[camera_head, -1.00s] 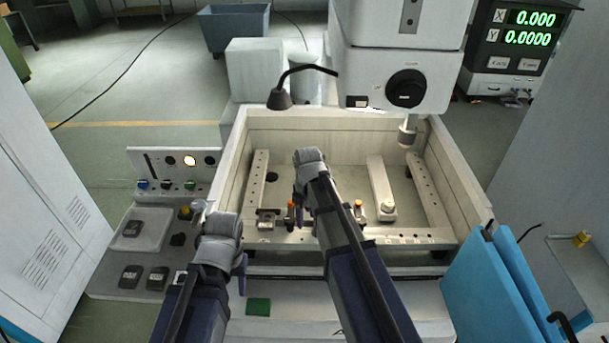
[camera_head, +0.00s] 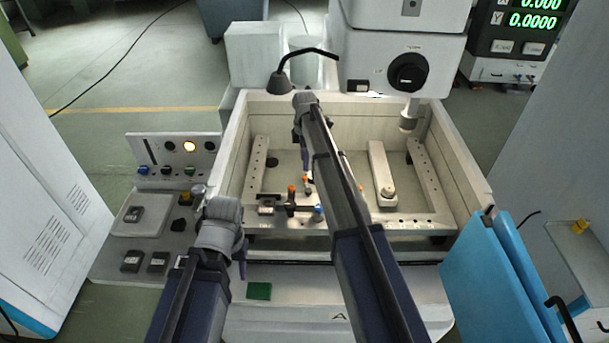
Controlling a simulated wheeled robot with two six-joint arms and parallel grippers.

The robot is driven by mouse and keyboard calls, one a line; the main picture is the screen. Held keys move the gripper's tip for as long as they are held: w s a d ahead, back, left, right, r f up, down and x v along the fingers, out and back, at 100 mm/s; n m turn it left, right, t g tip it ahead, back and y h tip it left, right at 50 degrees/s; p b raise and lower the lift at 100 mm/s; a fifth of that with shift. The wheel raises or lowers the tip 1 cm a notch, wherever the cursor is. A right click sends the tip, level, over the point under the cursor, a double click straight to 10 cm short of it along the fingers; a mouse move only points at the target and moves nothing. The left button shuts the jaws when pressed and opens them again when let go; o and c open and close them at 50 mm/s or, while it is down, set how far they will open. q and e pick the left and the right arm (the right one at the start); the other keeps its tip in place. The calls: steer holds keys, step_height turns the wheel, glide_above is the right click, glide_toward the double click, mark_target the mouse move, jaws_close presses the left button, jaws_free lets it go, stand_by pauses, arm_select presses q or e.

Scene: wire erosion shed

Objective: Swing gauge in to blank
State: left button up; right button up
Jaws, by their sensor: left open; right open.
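A small gauge-like fitting (camera_head: 291,202) stands on the front rail of the tank, with an orange-topped post and a dark crossbar ending in a blue tip (camera_head: 318,212). A small metal block (camera_head: 266,208) sits just left of it; I cannot tell whether this is the blank. My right gripper (camera_head: 300,138) is over the tank, beyond the fitting and apart from it; its fingers are small and partly hidden by its own wrist. A second orange-topped part (camera_head: 307,180) shows beside my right forearm. My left gripper (camera_head: 242,262) hangs in front of the tank, empty, near a green pad (camera_head: 258,291).
The tank walls (camera_head: 240,130) surround the work area. A clamp bar (camera_head: 381,170) lies at right inside. The machine head (camera_head: 400,75) and a black lamp (camera_head: 278,83) overhang the back. A control panel (camera_head: 178,160) stands left; blue doors (camera_head: 495,270) stand right.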

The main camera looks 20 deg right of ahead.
mark_target(305, 176)
step_height(305, 176, down, 7)
steer(key=b, duration=0.6)
steer(key=shift+f+b, duration=0.1)
steer(key=shift+b, duration=0.2)
jaws_close()
stand_by(1.0)
